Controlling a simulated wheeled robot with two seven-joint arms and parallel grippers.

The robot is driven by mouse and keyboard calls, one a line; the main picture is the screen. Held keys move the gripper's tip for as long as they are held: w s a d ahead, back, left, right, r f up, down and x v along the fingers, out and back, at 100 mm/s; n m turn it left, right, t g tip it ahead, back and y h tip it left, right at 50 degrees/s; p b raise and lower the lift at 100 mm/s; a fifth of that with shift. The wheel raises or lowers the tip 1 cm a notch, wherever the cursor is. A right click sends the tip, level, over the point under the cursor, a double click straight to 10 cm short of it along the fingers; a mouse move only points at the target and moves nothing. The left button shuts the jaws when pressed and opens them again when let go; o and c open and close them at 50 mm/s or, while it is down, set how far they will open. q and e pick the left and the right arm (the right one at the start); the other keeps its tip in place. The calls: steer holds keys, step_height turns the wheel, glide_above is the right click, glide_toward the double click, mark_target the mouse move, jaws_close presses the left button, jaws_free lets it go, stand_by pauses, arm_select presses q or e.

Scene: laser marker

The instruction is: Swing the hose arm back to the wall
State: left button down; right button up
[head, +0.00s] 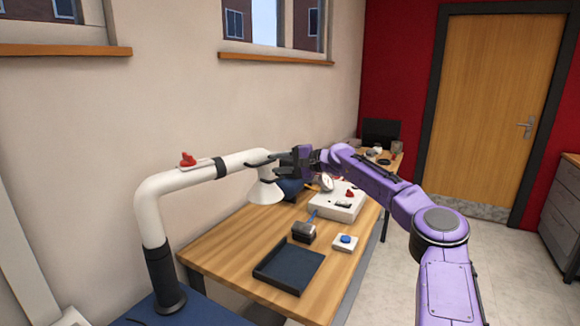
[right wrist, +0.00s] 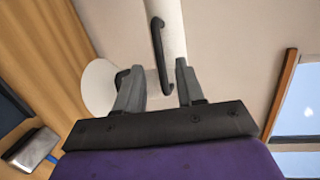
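The hose arm (head: 205,170) is a white tube on a black upright base (head: 163,275). It bends at the top and reaches right over the table, ending in a white cone hood (head: 265,191). A red knob (head: 188,160) sits on top of it. My right gripper (head: 266,158) is at the hood end of the tube. In the right wrist view its fingers (right wrist: 159,66) are spread apart, with a black bar handle (right wrist: 155,45) on the white tube between them. I see gaps beside the handle; contact cannot be told. My left gripper is not in view.
A wooden table (head: 225,255) holds a dark tray (head: 288,268), a small dark block (head: 304,232), a blue-button box (head: 345,243) and a white device (head: 338,206). The beige wall (head: 110,120) with windows is behind the arm. A wooden door (head: 490,90) is at right.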

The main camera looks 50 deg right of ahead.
steer(key=v, duration=0.4)
steer(key=shift+s+d+b, duration=0.15)
steer(key=shift+s+b, duration=0.25)
